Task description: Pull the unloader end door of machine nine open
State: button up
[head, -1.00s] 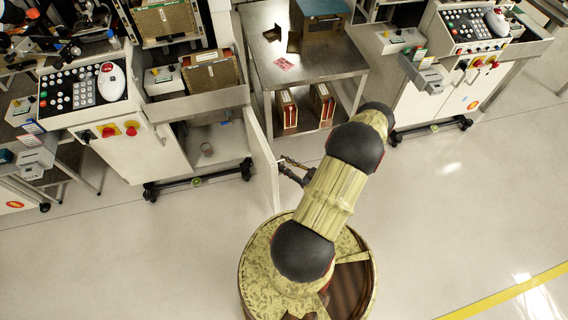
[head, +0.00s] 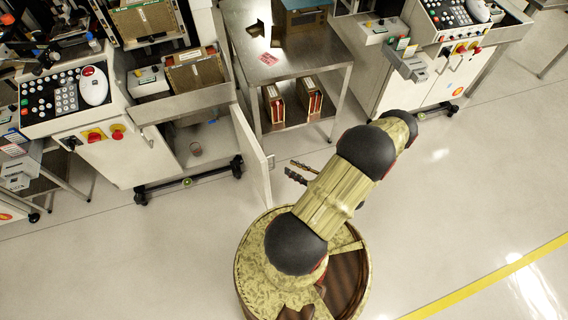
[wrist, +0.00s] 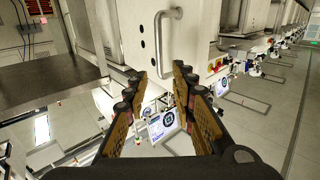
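A white cabinet door (head: 252,155) stands swung out from the left machine in the head view, with the cabinet interior showing beside it. A small handle (head: 270,162) is on its right face. My gripper (head: 296,172) is just right of this handle, apart from it. In the wrist view a white panel (wrist: 205,25) bears a silver bar handle (wrist: 163,45). My gripper's fingers (wrist: 160,85) are spread, with nothing between them, and point toward the handle. I cannot read a machine number.
A steel table (head: 300,62) with a lower shelf holding brown magazines (head: 273,105) stands behind the door. Another machine (head: 420,85) is at the right. The floor (head: 450,190) to the right of my arm is clear, with a yellow line.

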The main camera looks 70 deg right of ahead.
jog(key=shift+s+a, duration=0.15)
jog(key=shift+s, duration=1.05)
